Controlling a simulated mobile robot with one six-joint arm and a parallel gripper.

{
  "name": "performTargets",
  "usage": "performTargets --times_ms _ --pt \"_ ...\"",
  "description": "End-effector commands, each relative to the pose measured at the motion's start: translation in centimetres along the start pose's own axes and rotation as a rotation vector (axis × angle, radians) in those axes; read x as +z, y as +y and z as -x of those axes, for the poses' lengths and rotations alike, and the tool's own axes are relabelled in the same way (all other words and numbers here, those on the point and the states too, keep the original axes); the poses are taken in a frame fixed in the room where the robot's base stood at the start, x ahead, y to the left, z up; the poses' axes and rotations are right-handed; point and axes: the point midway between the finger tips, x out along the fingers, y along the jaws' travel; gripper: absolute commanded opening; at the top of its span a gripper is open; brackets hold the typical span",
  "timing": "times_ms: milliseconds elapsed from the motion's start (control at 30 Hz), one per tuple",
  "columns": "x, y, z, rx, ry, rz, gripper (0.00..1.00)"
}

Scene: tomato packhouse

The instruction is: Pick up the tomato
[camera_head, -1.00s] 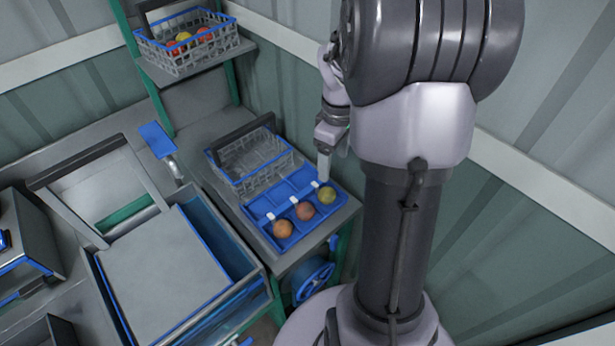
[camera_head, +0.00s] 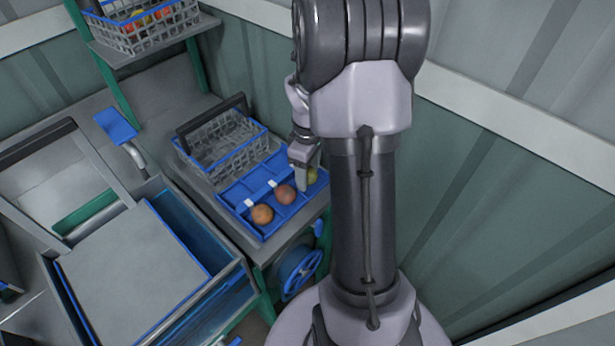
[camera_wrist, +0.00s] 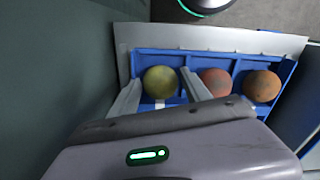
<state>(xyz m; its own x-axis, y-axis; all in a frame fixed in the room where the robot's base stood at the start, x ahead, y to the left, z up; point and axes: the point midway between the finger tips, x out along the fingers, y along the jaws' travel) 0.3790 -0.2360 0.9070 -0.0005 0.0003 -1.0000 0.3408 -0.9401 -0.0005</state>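Three tomatoes sit in a row in a blue divided tray (camera_head: 238,196). The greenish-yellow tomato (camera_wrist: 161,82) is at the left in the wrist view and mostly hidden behind my gripper in the head view (camera_head: 312,175). A reddish tomato (camera_head: 285,194) is in the middle, also seen in the wrist view (camera_wrist: 215,82). An orange tomato (camera_head: 262,214) is at the other end, and in the wrist view (camera_wrist: 262,86). My gripper (camera_wrist: 160,88) is open, its fingers spread toward either side of the greenish-yellow tomato. Whether they touch it I cannot tell.
An empty wire basket (camera_head: 231,146) stands behind the tray on the same table. A second basket (camera_head: 150,31) with several tomatoes sits on a higher shelf. A large blue-edged bin (camera_head: 190,232) stands to the left. A wall is close on the right.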

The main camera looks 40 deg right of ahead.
Motion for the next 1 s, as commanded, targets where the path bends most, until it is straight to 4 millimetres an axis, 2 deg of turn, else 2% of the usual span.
performTargets --times_ms 33,133,467,733,1000 --pt "0.0 0.0 0.0 0.000 0.000 0.000 0.44" --pt "0.0 0.0 0.0 0.000 0.000 0.000 0.26" --pt "0.0 0.0 0.4 0.001 0.000 0.000 0.26" --pt "0.0 0.1 4.2 0.002 0.002 0.001 0.26" --pt "1.5 -5.9 4.4 0.000 0.000 0.004 0.26"
